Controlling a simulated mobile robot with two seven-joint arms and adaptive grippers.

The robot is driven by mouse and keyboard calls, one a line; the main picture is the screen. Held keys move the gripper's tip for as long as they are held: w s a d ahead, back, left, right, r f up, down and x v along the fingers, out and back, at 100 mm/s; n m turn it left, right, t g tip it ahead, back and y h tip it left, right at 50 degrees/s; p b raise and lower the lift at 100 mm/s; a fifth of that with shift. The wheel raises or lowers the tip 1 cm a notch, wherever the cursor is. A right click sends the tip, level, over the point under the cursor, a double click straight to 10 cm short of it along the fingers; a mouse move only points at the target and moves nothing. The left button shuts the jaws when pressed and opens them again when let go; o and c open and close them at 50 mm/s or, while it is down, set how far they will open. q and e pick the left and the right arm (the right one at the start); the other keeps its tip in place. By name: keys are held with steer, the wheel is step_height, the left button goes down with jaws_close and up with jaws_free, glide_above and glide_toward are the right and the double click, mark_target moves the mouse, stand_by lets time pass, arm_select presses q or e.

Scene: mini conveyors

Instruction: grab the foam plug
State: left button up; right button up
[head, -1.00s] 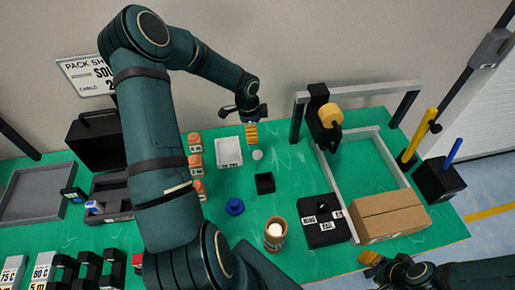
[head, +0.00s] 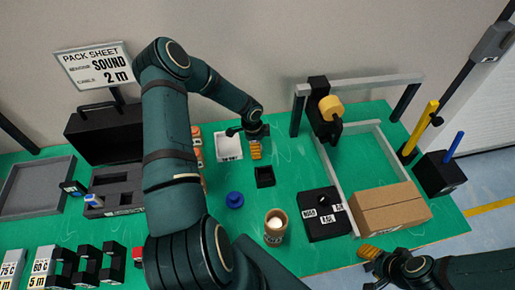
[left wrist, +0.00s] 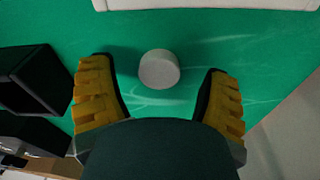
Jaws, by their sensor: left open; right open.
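The foam plug (left wrist: 159,69) looks like a short pale grey-white cylinder on the green mat. In the left wrist view it lies between the yellow-padded fingers of my left gripper (left wrist: 160,80), apart from both. In the head view my left gripper (head: 255,152) is low beside the white tray and hides the plug. It is open and empty. My right gripper (head: 370,253) is open near the front edge of the table, below the cardboard box, far from the plug.
A white tray (head: 228,154) is just left of my left gripper. A small black open box (head: 265,177) stands just in front. A blue knobbed piece (head: 235,200) and a brown cup (head: 276,237) with a white thing inside are nearer. A cardboard box (head: 390,208) is at right.

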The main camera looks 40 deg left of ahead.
arm_select(q)
steer(key=shift+f, duration=0.35)
steer(key=c, duration=1.1)
